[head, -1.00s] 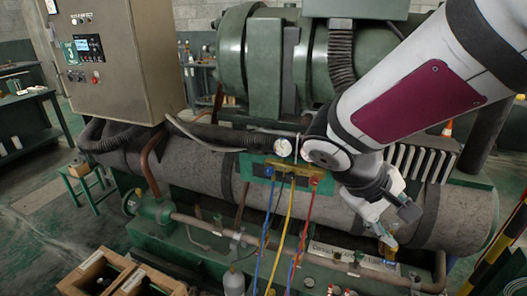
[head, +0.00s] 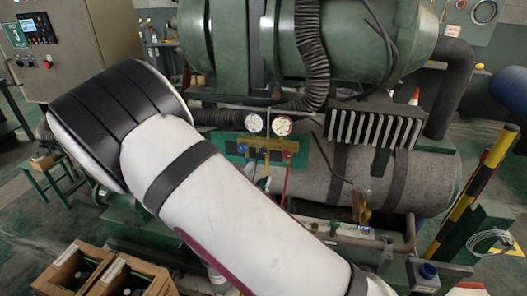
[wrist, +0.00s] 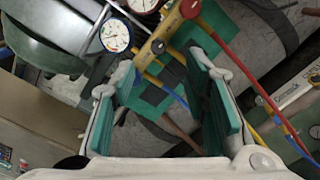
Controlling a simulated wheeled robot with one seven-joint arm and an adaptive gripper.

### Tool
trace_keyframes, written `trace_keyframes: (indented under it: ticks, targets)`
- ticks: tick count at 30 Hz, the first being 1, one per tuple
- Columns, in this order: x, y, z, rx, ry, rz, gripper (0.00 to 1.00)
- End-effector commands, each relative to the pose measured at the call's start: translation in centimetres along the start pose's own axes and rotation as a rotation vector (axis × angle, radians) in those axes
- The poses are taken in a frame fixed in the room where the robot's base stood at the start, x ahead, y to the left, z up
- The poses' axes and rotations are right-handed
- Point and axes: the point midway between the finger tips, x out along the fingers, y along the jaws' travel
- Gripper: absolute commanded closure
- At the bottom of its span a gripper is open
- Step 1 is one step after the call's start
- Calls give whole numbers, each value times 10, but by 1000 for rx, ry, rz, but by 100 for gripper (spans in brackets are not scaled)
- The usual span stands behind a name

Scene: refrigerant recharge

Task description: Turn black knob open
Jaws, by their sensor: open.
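The brass gauge manifold (head: 268,146) is on the green board in front of the compressor, with two round dials, a white one (head: 255,123) and a reddish one (head: 282,124), above it. It also shows in the wrist view (wrist: 160,45), with a red knob (wrist: 190,8) at its upper end and yellow, red and blue hoses. I cannot clearly pick out a black knob in either view. My gripper (wrist: 160,72) is open and empty, its teal-padded fingers apart, with the manifold beyond the fingertips. The head view does not show the gripper; my arm crosses its centre.
Wooden crates (head: 73,270) with dark contents stand at lower left. A grey control cabinet (head: 75,60) is at upper left. A yellow-and-black striped post (head: 478,190) stands at right. Pipes and a brass valve (head: 363,207) sit below the compressor.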

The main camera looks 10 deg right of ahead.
Motion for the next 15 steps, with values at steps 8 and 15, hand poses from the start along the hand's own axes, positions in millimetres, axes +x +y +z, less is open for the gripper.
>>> trace_keyframes:
  ticks: [8, 15]
  targets:
    - [17, 0, -8, -9, 20, 19, 59]
    - [63, 1, -9, -9, 19, 19, 59]
